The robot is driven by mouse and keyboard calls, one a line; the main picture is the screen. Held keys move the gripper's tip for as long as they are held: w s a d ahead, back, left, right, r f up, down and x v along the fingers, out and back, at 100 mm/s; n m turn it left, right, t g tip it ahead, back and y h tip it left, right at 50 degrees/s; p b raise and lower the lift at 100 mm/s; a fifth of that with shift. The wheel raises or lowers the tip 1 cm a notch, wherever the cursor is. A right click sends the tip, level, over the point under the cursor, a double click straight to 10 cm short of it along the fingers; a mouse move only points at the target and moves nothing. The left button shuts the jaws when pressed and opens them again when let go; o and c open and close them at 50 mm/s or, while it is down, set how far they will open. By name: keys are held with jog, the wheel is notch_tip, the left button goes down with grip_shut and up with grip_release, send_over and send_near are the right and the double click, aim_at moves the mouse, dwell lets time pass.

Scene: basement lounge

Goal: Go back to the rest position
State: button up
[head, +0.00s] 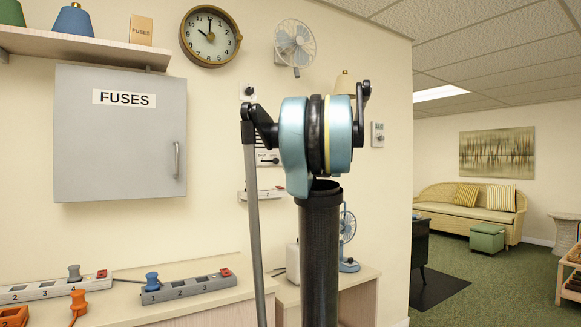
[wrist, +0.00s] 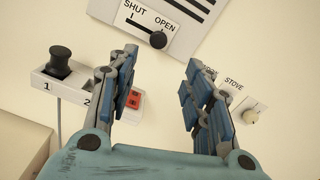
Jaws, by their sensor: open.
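My gripper (wrist: 160,68) is open in the wrist view, its two blue-padded fingers apart with nothing between them. It faces the cream wall. A vent panel (wrist: 190,18) marked SHUT and OPEN is above the fingers, with its black slider knob (wrist: 158,40) near the OPEN end. In the head view my arm stands upright in the middle and hides my gripper.
A power strip (wrist: 70,88) with a black plug (wrist: 60,63) lies left of the fingers. A stove dial (wrist: 251,116) is at right. The head view shows a grey fuse box (head: 120,150), a bench with power strips (head: 190,289), a fan (head: 348,232), and open green carpet (head: 460,275).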

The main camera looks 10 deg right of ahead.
jog(key=s+a+f+n+g, duration=0.3)
jog(key=s+a+f+n, duration=0.3)
jog(key=s+f, duration=0.25)
jog(key=s+a+f+n+g+y, duration=0.1)
jog(key=s+a+f+n+g, duration=0.2)
jog(key=s+a+f+n, duration=0.45)
jog(key=s+a+f+n+g, duration=0.35)
jog(key=s+f, duration=0.35)
jog(key=f, duration=0.3)
jog(key=s+d+f+n+g+h, duration=0.2)
jog(key=s+f+n, duration=0.4)
jog(key=s+f, duration=0.6)
jog(key=s+d+f+n+g+h, duration=0.3)
jog(key=s+d+f+n+h, duration=0.1)
jog(key=s+f, duration=0.7)
jog(key=d+f+n, duration=0.1)
jog(key=n, duration=0.1)
jog(key=shift+s+n+h, duration=0.3)
jog(key=shift+s, duration=0.1)
jog(key=shift+g, duration=0.25)
jog(key=shift+w+f, duration=0.15)
jog(key=shift+w, duration=0.35)
